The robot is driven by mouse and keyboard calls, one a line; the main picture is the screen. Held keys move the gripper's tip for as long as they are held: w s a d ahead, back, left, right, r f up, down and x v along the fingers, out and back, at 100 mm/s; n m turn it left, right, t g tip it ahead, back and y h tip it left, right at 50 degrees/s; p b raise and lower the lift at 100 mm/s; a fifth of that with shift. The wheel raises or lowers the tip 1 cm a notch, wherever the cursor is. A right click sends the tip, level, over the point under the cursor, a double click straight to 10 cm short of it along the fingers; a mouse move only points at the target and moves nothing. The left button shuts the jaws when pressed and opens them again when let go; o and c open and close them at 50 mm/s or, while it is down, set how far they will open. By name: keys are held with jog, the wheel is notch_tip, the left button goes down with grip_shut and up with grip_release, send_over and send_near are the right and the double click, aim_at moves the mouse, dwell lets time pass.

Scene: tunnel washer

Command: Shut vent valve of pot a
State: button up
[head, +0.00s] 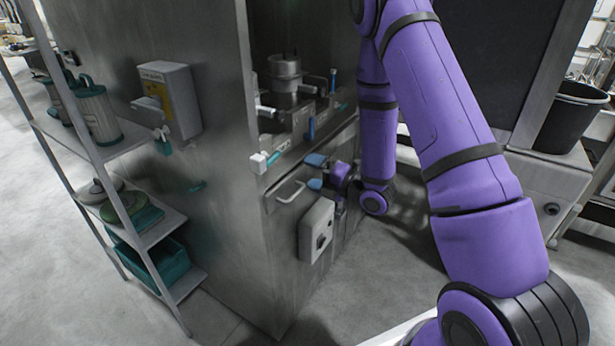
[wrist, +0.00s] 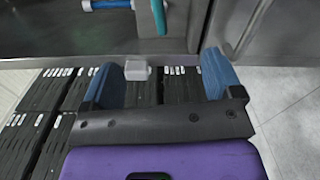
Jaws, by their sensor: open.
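My gripper (head: 315,172) has blue fingertips and is open, low in front of the steel machine's panel. The wrist view shows its two fingers (wrist: 163,78) spread apart with nothing held. A steel pot (head: 285,75) stands in the machine's recess, above and left of my gripper. In the wrist view a blue bar (wrist: 106,4) and a teal lever (wrist: 159,17) lie beyond the fingers. I cannot tell which is pot a's vent valve.
A white-grey control box (head: 316,231) and a bar handle (head: 290,191) jut from the panel below. A shelf rack (head: 140,235) with teal containers stands left. A black bin (head: 572,118) is at right.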

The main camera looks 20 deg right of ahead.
aim_at(275, 160)
jog(key=shift+x, duration=5.8)
grip_shut()
jog(key=shift+s+f, duration=0.1)
jog(key=shift+s, duration=0.05)
